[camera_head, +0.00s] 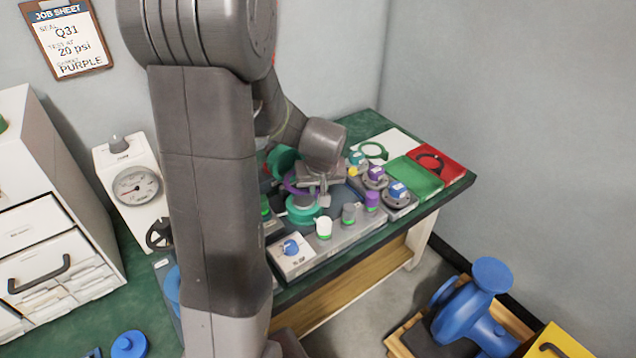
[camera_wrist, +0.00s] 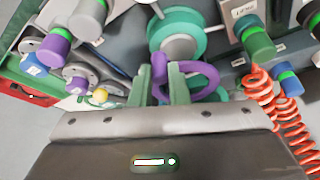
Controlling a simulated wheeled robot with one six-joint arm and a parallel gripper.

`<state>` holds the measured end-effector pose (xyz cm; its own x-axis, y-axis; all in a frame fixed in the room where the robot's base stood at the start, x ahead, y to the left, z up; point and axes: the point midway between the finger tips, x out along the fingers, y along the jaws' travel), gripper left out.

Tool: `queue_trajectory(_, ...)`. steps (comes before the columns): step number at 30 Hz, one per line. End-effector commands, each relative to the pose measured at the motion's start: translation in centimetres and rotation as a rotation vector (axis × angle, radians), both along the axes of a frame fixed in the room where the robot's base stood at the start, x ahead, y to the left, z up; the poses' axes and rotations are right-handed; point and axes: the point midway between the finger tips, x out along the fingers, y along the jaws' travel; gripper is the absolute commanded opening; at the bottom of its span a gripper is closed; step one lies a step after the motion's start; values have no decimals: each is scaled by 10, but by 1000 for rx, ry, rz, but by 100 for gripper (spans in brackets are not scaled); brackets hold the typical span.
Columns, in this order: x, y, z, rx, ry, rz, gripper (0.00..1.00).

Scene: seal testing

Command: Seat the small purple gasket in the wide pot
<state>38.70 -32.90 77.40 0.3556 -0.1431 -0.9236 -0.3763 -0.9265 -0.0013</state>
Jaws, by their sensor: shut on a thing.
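My gripper (camera_head: 322,198) is over the bench among the test fittings. In the wrist view its two green-tinted fingers (camera_wrist: 165,84) are shut on a purple gasket ring (camera_wrist: 205,70). The ring is held at one side of its rim and juts out to the right there. In the head view the purple gasket (camera_head: 289,186) shows as a thin arc left of my gripper. A round teal-rimmed pot (camera_head: 302,213) stands just below; in the wrist view this pot (camera_wrist: 197,24) lies beyond the fingertips, with a grey centre. I cannot tell whether the ring touches it.
Several coloured-capped fittings stand close by, including a white one (camera_head: 323,228) and a blue-knobbed box (camera_head: 292,256). Green (camera_head: 415,178) and red (camera_head: 445,163) mats lie at the right. Orange coiled hoses (camera_wrist: 283,110) hang at the right in the wrist view.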

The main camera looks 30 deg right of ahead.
Motion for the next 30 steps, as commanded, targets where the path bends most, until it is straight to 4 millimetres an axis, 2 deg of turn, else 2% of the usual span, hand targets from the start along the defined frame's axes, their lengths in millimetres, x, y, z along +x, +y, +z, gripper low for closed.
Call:
queue_trajectory(16, 0, 0, -43, 2, 0, -1, 0)
queue_trajectory(30, 0, 0, -48, 0, 0, 0, 0)
